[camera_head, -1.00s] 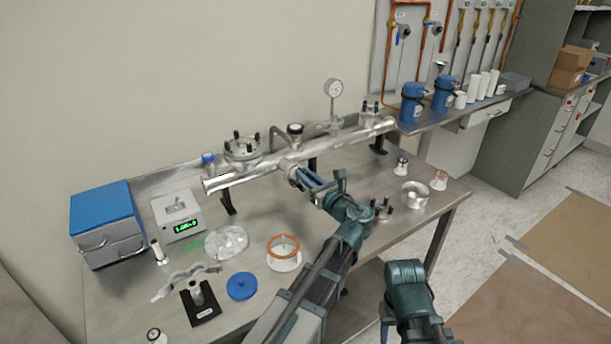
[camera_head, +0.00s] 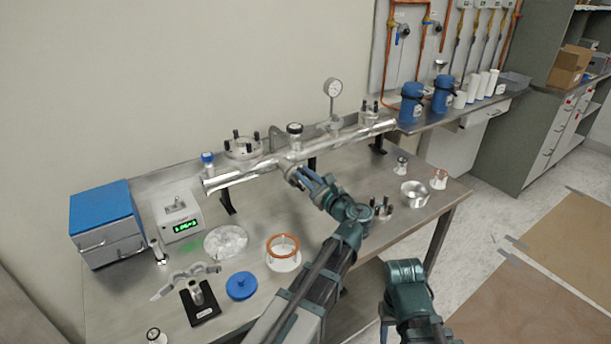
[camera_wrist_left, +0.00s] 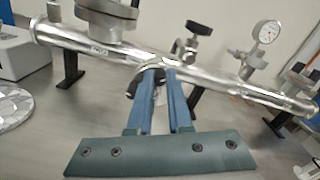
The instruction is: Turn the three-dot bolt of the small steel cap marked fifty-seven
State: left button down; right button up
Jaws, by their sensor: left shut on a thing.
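The shiny steel tube (camera_head: 335,144) runs along the bench on black stands. On its near side a small steel cap (camera_head: 292,174) sits on a short port, largely hidden by my fingers. My left gripper (camera_head: 304,180) is at this cap, its two blue fingers pointing at the tube. In the left wrist view the gripper (camera_wrist_left: 160,78) is shut on a bolt at the cap, just below the tube. The bolt's dots and the number fifty-seven cannot be read. Part of my right arm shows at the lower right, but its gripper is out of view.
A bolted flange (camera_head: 242,149), a black-knobbed valve (camera_head: 295,130) and a dial gauge (camera_head: 332,88) rise from the tube. A blue-topped drawer box (camera_head: 105,222), digital readout (camera_head: 180,215), foil disc (camera_head: 226,242) and orange-ringed part (camera_head: 284,258) stand on the left. The front right bench is partly clear.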

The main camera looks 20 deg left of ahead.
pick_arm(q)
jog(key=shift+n, duration=1.1)
jog(key=c, duration=0.8)
grip_release()
jog(key=shift+c, duration=0.2)
jog(key=shift+s, duration=0.1)
